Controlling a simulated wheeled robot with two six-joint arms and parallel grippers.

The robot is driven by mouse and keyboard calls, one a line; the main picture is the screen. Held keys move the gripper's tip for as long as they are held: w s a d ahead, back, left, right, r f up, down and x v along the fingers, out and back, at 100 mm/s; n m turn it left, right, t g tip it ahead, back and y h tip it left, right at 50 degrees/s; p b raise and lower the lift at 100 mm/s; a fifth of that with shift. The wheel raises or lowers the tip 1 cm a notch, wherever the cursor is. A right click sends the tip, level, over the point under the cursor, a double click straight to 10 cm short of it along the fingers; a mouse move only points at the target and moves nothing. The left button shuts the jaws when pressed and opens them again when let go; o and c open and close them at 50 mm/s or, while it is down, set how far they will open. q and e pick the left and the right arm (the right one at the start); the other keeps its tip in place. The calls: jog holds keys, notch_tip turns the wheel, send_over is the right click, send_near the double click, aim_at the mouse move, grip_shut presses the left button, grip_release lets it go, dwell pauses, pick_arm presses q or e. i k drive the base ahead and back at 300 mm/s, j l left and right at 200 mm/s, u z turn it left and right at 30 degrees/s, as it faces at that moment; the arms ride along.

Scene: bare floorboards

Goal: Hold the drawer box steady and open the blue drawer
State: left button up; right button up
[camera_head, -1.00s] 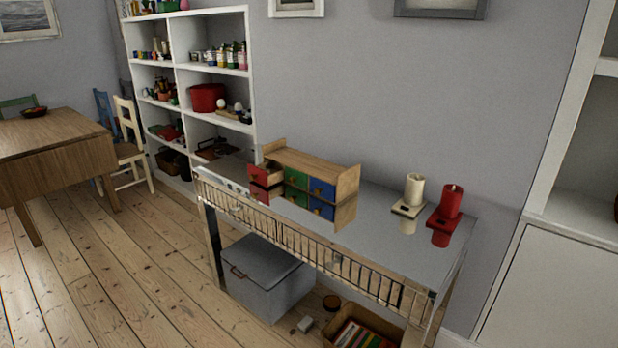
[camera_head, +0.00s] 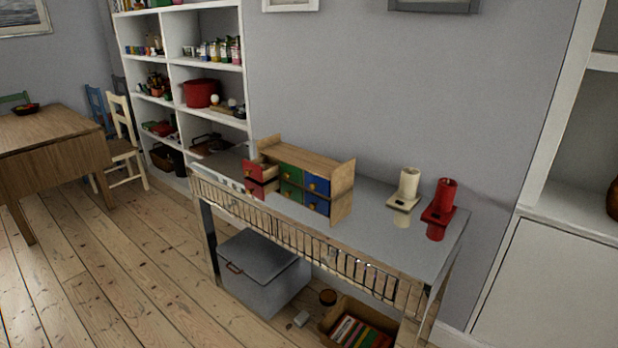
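The drawer box (camera_head: 305,157) is a small wooden case with raised ends, standing on a shiny grey table. Its front has a red drawer (camera_head: 256,170) at left, a green drawer (camera_head: 291,174) in the middle and the blue drawer (camera_head: 316,186) at right. The red drawer sticks out of the box. The green and blue drawers look flush, so shut. Neither of my grippers is in view, and nothing touches the box.
Shelves (camera_head: 244,70) stand behind left. Floorboards in front look clear.

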aim_at(322, 185)
jog(key=z, duration=0.3)
jog(key=i+j+z, duration=0.75)
jog(key=j+z, duration=0.15)
jog(key=j, duration=0.15)
